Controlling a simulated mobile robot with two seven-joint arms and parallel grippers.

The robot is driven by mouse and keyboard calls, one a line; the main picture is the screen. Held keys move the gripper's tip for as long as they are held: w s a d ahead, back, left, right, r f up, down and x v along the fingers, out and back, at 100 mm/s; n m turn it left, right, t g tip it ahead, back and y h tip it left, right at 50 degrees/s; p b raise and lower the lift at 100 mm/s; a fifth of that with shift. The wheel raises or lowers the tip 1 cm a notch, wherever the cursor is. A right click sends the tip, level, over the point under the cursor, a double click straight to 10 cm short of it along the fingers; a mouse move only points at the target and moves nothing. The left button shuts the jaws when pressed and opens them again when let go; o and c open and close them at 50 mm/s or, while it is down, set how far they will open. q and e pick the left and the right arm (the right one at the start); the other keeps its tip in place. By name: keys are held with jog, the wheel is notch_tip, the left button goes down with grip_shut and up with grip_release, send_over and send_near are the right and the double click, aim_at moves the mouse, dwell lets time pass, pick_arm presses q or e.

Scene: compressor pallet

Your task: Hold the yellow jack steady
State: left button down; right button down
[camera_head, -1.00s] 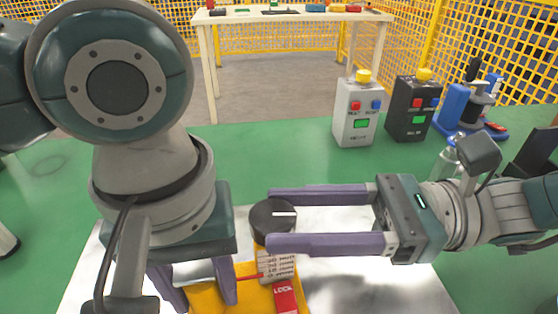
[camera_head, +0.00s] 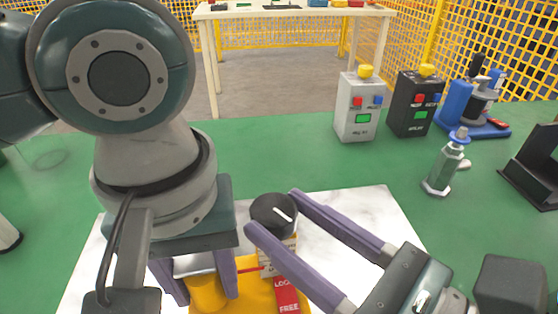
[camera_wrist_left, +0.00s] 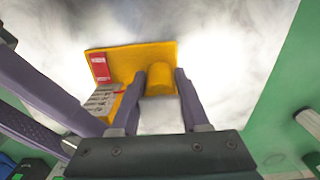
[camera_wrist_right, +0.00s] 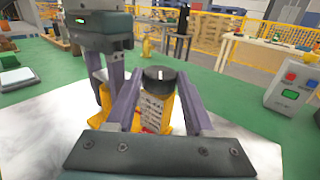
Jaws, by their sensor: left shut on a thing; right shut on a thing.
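The yellow jack (camera_head: 255,298) stands on a white marbled board, with a yellow cylinder (camera_wrist_left: 160,80), a printed label block and a red LOCK/FREE tag (camera_head: 286,294). A black round knob (camera_head: 272,208) with a white line tops the block. My left gripper (camera_head: 198,283) points down and is shut on the jack's yellow cylinder, a finger on each side. My right gripper (camera_head: 273,214) is shut on the black knob, its fingers on opposite sides; the right wrist view shows the knob (camera_wrist_right: 160,78) between them. My left arm hides part of the jack.
A grey button box (camera_head: 357,108) and a black one (camera_head: 414,106) stand behind on the green table (camera_head: 290,155). A clear bottle (camera_head: 443,165), a blue stand (camera_head: 455,105) and a black holder (camera_head: 535,170) are at the right. The white board (camera_head: 360,215) is bare right of the jack.

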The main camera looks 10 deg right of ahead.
jog(key=m+t+h, duration=0.2)
jog(key=h, duration=0.1)
jog(key=a+m+h, duration=0.1)
jog(key=shift+s+r+m+t+h, duration=0.1)
jog(key=shift+s+m+t+h, duration=0.2)
jog(key=shift+t+h, duration=0.1)
jog(key=shift+w+a+m+t+h, duration=0.1)
jog(key=shift+m+t+h, duration=0.15)
jog(key=shift+m+h, duration=0.7)
jog(key=shift+a+m+t+h, duration=0.1)
jog(key=shift+m+t+h, duration=0.25)
jog(key=shift+h, duration=1)
jog(key=shift+m+h, duration=0.3)
jog(key=shift+c, duration=1.3)
grip_release()
jog(key=shift+y, duration=0.4)
